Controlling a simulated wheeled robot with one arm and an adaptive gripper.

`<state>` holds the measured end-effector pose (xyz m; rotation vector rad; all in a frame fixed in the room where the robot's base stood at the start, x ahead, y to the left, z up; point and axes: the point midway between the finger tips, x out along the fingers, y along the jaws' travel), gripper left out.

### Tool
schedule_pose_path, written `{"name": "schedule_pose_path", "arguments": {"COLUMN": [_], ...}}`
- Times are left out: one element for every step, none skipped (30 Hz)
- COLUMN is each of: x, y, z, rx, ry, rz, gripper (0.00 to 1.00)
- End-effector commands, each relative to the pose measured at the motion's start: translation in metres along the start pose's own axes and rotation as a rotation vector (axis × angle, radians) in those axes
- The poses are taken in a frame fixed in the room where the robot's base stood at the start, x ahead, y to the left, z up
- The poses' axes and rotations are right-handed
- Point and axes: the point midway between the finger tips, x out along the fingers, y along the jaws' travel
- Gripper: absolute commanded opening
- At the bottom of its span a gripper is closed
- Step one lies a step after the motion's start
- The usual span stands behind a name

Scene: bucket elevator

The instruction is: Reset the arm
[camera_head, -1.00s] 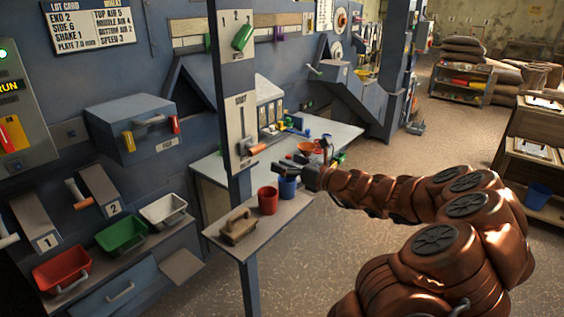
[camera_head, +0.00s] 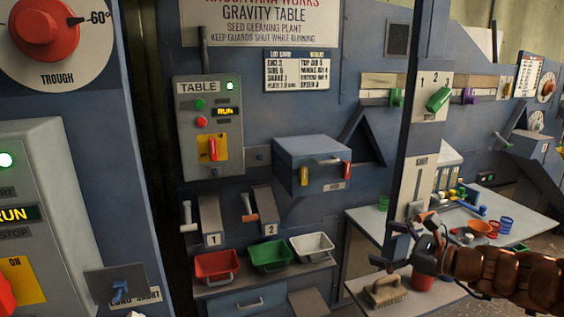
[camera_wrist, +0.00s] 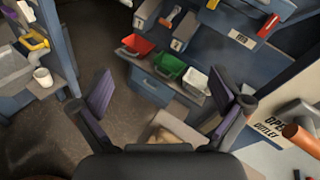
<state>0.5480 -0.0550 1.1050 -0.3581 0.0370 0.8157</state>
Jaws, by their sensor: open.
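My gripper (camera_head: 392,244) is at the lower right in the head view, at the end of my copper-coloured arm. It is in front of the blue post, above a small shelf (camera_head: 357,286) with a wooden-backed brush (camera_head: 386,291) and a red cup (camera_head: 421,281). In the wrist view my gripper (camera_wrist: 162,92) has its two dark fingers spread wide with nothing between them. Past the fingers show the red bin (camera_wrist: 137,46), green bin (camera_wrist: 170,65) and white bin (camera_wrist: 195,80).
A worktable (camera_head: 515,206) with small coloured parts stands behind my arm. The gravity table's control box (camera_head: 209,128) shows a green light and RUN. A blue hood box (camera_head: 313,163) juts out. Another panel (camera_head: 45,215) is close at left.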

Motion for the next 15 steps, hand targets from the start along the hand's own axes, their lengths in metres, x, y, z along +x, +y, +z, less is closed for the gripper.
{"name": "schedule_pose_path", "arguments": {"x": [0.012,0.018,0.023,0.026,0.029,0.03,0.03,0.028,0.025,0.022,0.018,0.01,0.004,-0.002,-0.012], "y": [0.029,0.046,0.069,0.088,0.106,0.13,0.147,0.164,0.185,0.2,0.214,0.232,0.244,0.256,0.27], "z": [0.013,0.017,0.023,0.027,0.029,0.03,0.031,0.031,0.03,0.029,0.028,0.024,0.021,0.018,0.013], "rx": [-0.091,-0.143,-0.216,-0.274,-0.33,-0.402,-0.459,-0.513,-0.584,-0.637,-0.689,-0.759,-0.809,-0.857,-0.922], "ry": [0.015,0.025,0.037,0.046,0.057,0.068,0.078,0.086,0.096,0.104,0.11,0.122,0.13,0.137,0.149], "rz": [0.083,0.134,0.202,0.254,0.308,0.379,0.432,0.484,0.554,0.607,0.658,0.727,0.777,0.829,0.896], "gripper": [1.0,1.0,1.0,1.0,1.0,1.0,1.0,1.0,1.0,1.0,1.0,1.0,1.0,1.0,1.0]}}
